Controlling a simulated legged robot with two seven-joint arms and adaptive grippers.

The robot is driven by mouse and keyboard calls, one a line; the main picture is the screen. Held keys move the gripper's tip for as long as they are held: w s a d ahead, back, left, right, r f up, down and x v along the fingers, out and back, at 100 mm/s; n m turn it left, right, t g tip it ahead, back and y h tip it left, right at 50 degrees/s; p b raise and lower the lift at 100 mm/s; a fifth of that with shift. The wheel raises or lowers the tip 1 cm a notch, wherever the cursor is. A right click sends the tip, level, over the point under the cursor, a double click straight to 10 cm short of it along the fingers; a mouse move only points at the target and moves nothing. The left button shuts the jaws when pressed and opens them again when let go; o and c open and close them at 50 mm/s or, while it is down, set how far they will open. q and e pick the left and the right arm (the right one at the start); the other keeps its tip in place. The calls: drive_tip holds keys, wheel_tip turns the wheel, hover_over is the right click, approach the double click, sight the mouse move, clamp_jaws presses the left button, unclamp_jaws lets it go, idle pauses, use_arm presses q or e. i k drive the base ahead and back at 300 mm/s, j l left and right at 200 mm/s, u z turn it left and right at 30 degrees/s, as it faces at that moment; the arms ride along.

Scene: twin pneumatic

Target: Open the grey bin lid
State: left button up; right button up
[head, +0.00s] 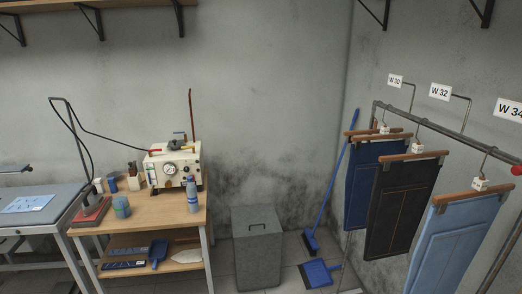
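The grey bin (257,262) stands on the floor against the back wall, just right of the wooden workbench. Its flat grey lid (255,216) is closed on top.
A workbench (185,214) with a cream machine (172,166) and a bottle (193,195) stands left of the bin. A blue broom (327,205) and dustpan (318,273) are to its right. Trousers hang from a rail (432,126) further right.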

sight(252, 220)
drive_tip(key=i, duration=0.7)
drive_tip(key=i+u, duration=0.15)
drive_tip(key=i, duration=0.5)
drive_tip(key=i+l, duration=0.2)
drive_tip(key=i, duration=0.45)
drive_tip(key=i+j+u, duration=0.05)
